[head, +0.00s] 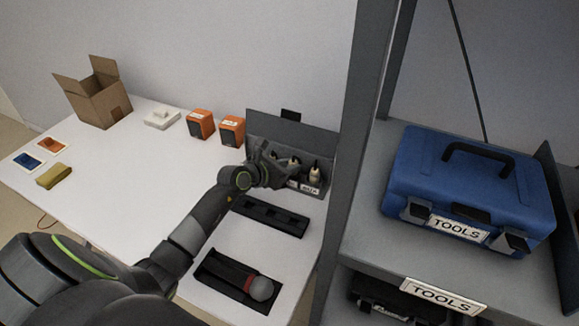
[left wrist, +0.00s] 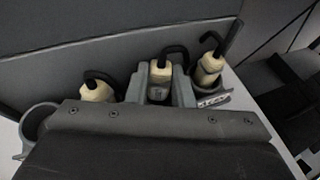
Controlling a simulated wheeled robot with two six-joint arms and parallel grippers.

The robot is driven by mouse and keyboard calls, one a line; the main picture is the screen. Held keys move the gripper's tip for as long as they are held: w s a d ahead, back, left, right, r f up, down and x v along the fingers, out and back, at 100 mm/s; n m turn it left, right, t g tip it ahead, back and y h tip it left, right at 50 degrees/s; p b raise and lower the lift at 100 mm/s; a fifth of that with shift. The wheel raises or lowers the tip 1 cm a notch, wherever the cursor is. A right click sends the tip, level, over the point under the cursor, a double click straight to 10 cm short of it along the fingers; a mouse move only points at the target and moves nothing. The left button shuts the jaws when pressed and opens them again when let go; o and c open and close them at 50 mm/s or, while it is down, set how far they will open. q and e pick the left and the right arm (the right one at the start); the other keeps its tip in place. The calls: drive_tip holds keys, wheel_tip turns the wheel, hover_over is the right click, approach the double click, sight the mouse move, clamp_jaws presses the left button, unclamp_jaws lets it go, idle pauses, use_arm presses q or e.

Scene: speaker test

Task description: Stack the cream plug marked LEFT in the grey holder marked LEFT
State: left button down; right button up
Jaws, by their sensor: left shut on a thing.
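My left gripper (head: 275,160) is over the grey holders at the back right of the white table. In the left wrist view my left gripper (left wrist: 164,88) is shut on the middle cream plug (left wrist: 160,70), with a grey finger on each side. One cream plug (left wrist: 97,91) is left of it, and another cream plug (left wrist: 209,66) stands in a grey holder (left wrist: 206,87) to the right. An empty grey ring holder (left wrist: 38,118) is at far left. The labels are too small to read, so I cannot tell which is LEFT. My right gripper is not in view.
Two orange boxes (head: 231,131) and a cardboard box (head: 97,97) stand along the back. A black tray (head: 269,217) and a case with a microphone (head: 261,288) lie in front. A grey shelf with a blue toolbox (head: 468,188) closes off the right. The table's middle is clear.

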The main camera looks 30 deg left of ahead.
use_arm(q)
drive_tip(key=shift+f, duration=0.25)
drive_tip(key=c, duration=1.3)
unclamp_jaws()
drive_tip(key=shift+o, duration=0.2)
drive_tip(key=shift+s+r, duration=0.1)
drive_tip(key=shift+r, duration=0.35)
drive_tip(key=v, duration=1.1)
drive_tip(key=shift+s+p, duration=0.4)
drive_tip(key=shift+p, duration=0.05)
drive_tip(key=shift+a, duration=0.2)
